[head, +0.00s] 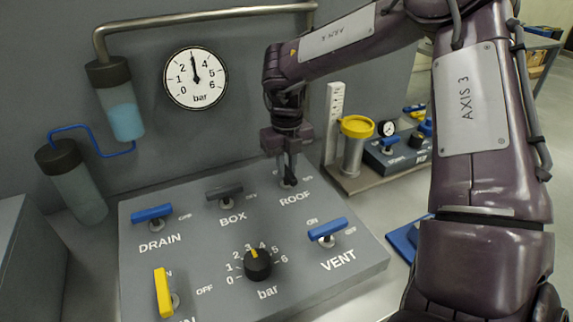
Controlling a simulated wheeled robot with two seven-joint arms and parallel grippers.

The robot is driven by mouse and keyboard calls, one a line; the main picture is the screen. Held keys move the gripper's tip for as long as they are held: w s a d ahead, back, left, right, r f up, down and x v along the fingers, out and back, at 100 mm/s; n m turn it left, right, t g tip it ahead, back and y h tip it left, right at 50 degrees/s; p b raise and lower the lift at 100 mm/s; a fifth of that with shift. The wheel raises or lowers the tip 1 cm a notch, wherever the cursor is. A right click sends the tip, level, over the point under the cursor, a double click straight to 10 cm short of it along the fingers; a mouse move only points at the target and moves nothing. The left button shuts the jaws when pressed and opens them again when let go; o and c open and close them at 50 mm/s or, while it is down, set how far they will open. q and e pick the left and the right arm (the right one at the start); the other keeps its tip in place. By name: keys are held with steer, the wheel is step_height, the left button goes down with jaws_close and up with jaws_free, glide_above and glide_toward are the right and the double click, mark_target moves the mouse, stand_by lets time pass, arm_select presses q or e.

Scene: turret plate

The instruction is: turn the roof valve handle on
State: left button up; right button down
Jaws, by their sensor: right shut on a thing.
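The roof valve (289,182) stands at the back right of the grey turret plate (205,258), above the word ROOF. My right gripper (289,168) points down over it and is shut on its handle. The fingers hide most of the handle, so its exact angle and colour are hard to tell. My left gripper is not in view.
The blue drain handle (152,212), grey box handle (224,191), blue vent handle (327,229), yellow handle (163,292) and black bar knob (257,264) share the plate. The wall gauge (196,78) needle points straight up. A yellow-topped cylinder (354,146) stands right.

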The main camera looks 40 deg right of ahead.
mark_target(287, 170)
stand_by(0.3)
steer(key=c, duration=1.4)
jaws_free()
steer(key=shift+o, duration=0.2)
steer(key=shift+r, duration=3.95)
